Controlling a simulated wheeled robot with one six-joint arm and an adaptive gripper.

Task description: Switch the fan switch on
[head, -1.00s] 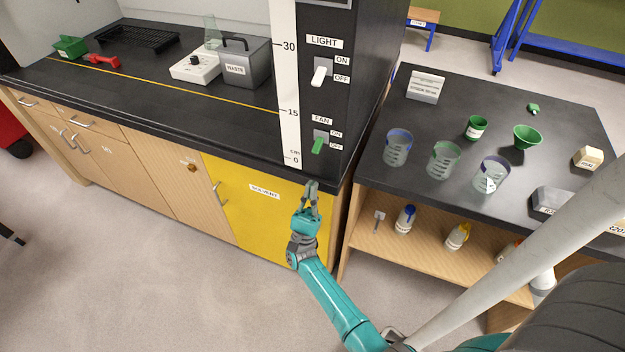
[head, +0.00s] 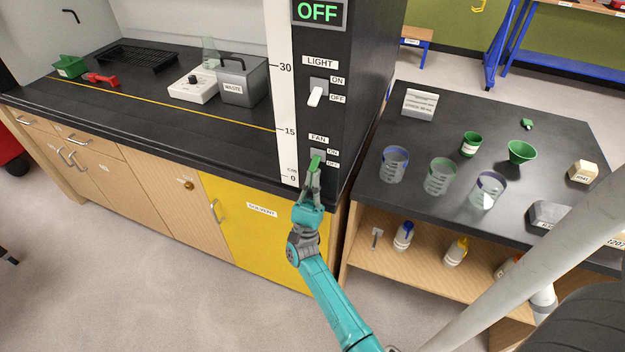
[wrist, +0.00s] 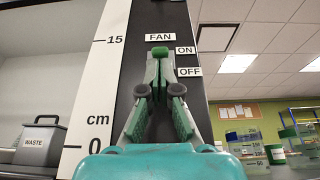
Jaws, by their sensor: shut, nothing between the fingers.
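The fan switch (head: 316,160) has a green lever on a grey plate, low on the black column under the FAN label, with ON and OFF labels beside it. My gripper (head: 314,170) is shut and empty, right at the lever from below, covering part of it. In the wrist view the closed fingertips (wrist: 160,62) overlap the fan switch's green lever (wrist: 160,51), near the height of the ON label. I cannot tell whether they touch, or the lever's exact position. The display (head: 318,12) above reads OFF in green.
The light switch (head: 315,97) with a white lever sits above the fan switch. A white height scale (head: 284,90) runs along the column's left edge. A grey waste box (head: 243,82) stands on the bench to the left. A dark table with beakers (head: 440,177) stands to the right.

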